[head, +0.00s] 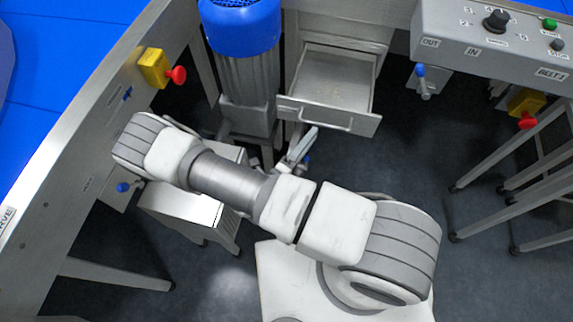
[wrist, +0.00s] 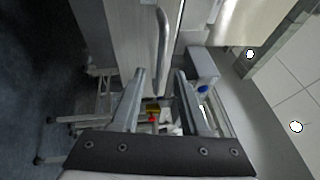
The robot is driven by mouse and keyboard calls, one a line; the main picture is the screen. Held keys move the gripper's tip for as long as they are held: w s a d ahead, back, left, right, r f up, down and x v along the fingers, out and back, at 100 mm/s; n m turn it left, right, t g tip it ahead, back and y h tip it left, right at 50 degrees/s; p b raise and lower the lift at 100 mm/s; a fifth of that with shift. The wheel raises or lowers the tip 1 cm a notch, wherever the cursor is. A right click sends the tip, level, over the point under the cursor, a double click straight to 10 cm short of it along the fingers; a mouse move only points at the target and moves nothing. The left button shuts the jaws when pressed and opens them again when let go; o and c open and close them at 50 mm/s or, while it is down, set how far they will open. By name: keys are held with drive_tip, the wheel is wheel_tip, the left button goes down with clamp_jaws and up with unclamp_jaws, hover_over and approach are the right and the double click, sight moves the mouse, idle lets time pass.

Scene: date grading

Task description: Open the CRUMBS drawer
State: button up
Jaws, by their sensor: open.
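A grey metal drawer (head: 328,75) stands pulled out from the cabinet under the blue motor's side, in the head view. Its tray shows a few small brownish crumbs. No label can be read on it. Its bar handle (head: 325,120) runs along the front panel. In the wrist view the handle (wrist: 163,45) stands upright in the picture, beside the drawer front (wrist: 128,35). My gripper (wrist: 160,85) is open, its two fingers apart on either side of the handle's lower end. I cannot tell whether they touch it. In the head view my gripper (head: 303,145) is partly hidden, just in front of the drawer.
A blue-topped motor (head: 245,75) stands close left of the drawer. A control box (head: 490,35) is at the upper right. Red stop buttons (head: 177,75) sit on yellow boxes at both sides. Table legs stand at the right. Dark floor right of the drawer is clear.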

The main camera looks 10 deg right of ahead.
drive_tip(key=v, duration=1.2)
